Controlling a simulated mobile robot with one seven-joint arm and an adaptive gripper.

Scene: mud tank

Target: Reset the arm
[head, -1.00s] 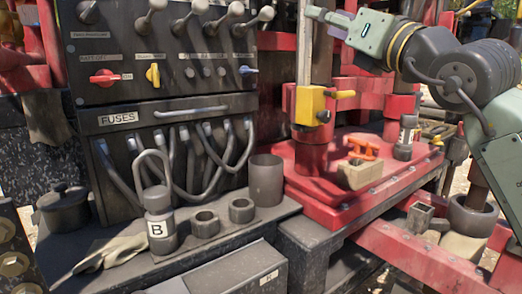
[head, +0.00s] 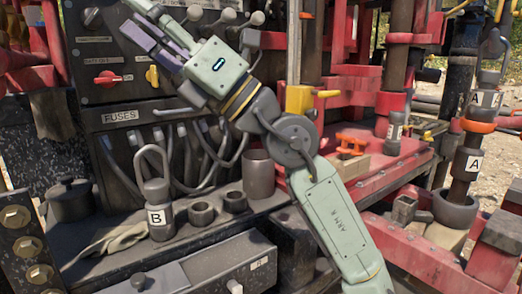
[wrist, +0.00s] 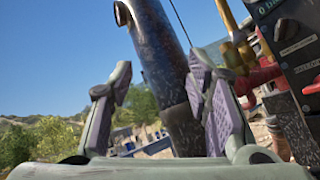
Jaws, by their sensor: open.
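My gripper (head: 140,20) is raised in front of the upper part of the dark control panel in the head view, pointing up and left. My arm (head: 330,205) reaches up to it from the lower right. In the wrist view, the two purple-padded fingers of the gripper (wrist: 162,90) stand wide apart. Nothing is held between them. A dark pipe (wrist: 165,60) shows in the gap, seemingly beyond the fingers. My arm hides part of the panel's levers and hoses.
The control panel (head: 105,55) has levers and red and yellow switches. A canister marked B (head: 157,217), two dark rings and a cup (head: 258,178) stand on the ledge. An orange valve (head: 351,144) sits on the red deck. A post marked A (head: 473,165) stands right.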

